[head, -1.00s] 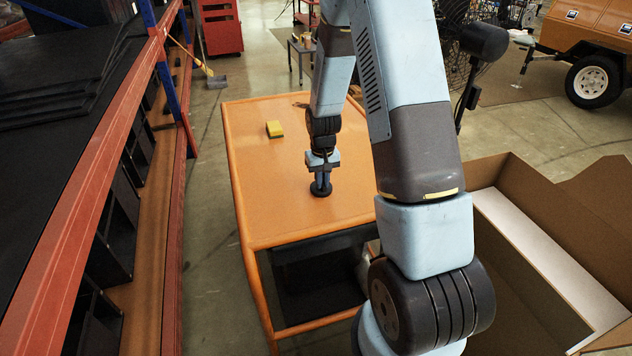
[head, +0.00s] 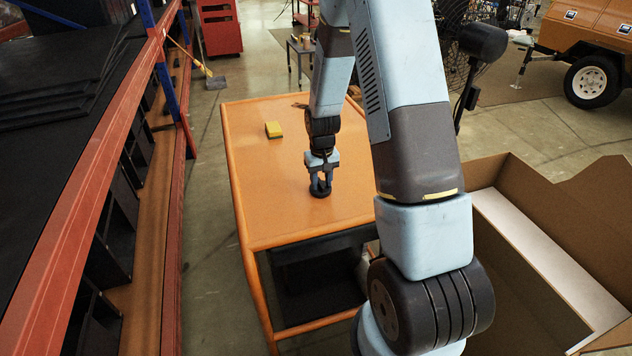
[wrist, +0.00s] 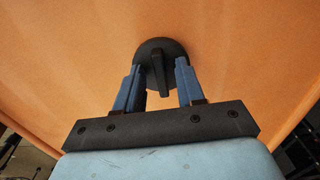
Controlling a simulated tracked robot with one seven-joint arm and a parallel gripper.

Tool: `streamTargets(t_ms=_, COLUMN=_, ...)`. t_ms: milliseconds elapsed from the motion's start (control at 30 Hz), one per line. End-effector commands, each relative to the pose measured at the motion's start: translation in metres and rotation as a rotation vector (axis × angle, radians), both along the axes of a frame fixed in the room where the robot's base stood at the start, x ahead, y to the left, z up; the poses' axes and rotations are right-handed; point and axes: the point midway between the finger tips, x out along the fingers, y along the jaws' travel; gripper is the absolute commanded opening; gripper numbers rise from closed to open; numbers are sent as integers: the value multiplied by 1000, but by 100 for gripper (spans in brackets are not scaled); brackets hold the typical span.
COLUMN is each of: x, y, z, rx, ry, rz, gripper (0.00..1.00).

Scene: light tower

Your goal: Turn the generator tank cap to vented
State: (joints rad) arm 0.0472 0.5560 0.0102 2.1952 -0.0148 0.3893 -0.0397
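The tank cap (wrist: 157,47) is a round black disc with a raised bar handle on the orange top. In the wrist view the bar points toward my gripper and leans slightly. In the head view the cap (head: 320,193) shows as a dark disc at the fingertips. My gripper (wrist: 158,75) is open, with one blue finger on each side of the bar and a gap on both sides. In the head view my gripper (head: 320,186) points down at the cap. I cannot read any marks for vented or closed.
A yellow and green sponge (head: 274,130) lies on the orange table (head: 280,210), left of my gripper. An open cardboard box (head: 530,200) stands at the right. A red-framed shelf (head: 90,180) runs along the left. The tabletop around the cap is mostly clear.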

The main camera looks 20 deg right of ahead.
Motion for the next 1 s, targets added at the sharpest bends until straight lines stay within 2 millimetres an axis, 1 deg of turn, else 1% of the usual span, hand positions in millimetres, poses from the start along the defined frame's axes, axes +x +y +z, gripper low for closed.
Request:
streamTargets(t_ms=167, x=1, y=0, z=12, rx=0, ry=-3, rz=0, gripper=38)
streamTargets(t_ms=267, x=1, y=0, z=26, rx=0, ry=-4, rz=0, gripper=38)
streamTargets(t_ms=600, x=1, y=0, z=88, rx=0, ry=-5, rz=0, gripper=38)
streamTargets(t_ms=733, x=1, y=0, z=110, rx=0, ry=-4, rz=0, gripper=38)
streamTargets(t_ms=900, x=1, y=0, z=129, rx=0, ry=-3, rz=0, gripper=38)
streamTargets(t_ms=1000, x=1, y=0, z=135, rx=0, ry=-1, rz=0, gripper=38)
